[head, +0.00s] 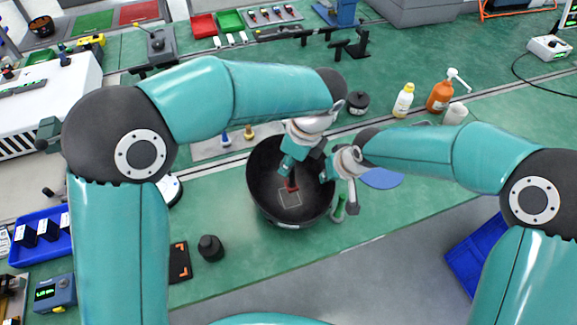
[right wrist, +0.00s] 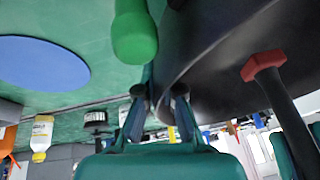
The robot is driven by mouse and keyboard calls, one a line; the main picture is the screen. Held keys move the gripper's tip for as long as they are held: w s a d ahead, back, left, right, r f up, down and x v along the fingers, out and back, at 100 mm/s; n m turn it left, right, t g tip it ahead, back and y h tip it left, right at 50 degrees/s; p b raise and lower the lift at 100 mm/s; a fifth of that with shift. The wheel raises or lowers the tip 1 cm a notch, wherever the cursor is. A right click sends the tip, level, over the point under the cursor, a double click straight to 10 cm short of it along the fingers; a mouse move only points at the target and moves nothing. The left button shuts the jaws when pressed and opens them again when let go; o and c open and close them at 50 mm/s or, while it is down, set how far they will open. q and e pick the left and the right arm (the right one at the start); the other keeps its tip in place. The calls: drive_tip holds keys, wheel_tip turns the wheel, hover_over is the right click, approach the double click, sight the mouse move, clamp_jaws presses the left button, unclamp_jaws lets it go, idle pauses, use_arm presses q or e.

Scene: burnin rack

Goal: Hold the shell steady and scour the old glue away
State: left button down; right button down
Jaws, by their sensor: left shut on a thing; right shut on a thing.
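The shell is a large round black bowl (head: 262,196) standing on the green bench in the middle of the head view. A pale square outline (head: 291,201) shows on its inner floor; I cannot tell whether it is glue. My left gripper (head: 291,173) reaches into the bowl, shut on a dark-handled tool with a red head (head: 291,188). The red head (right wrist: 264,65) is close to the inner wall in the right wrist view. My right gripper (head: 326,175) is at the bowl's right rim, its fingertips (right wrist: 160,96) shut on the wall. The contact under the red head is hidden.
A blue disc (head: 381,178) lies further right. A white bottle (head: 403,100) and an orange pump bottle (head: 440,95) stand behind. A black cylinder (head: 210,248) stands front left.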

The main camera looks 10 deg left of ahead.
idle(0.4)
drive_tip(key=c, duration=1.2)
unclamp_jaws()
drive_tip(key=shift+c, duration=0.2)
drive_tip(key=shift+r, duration=0.1)
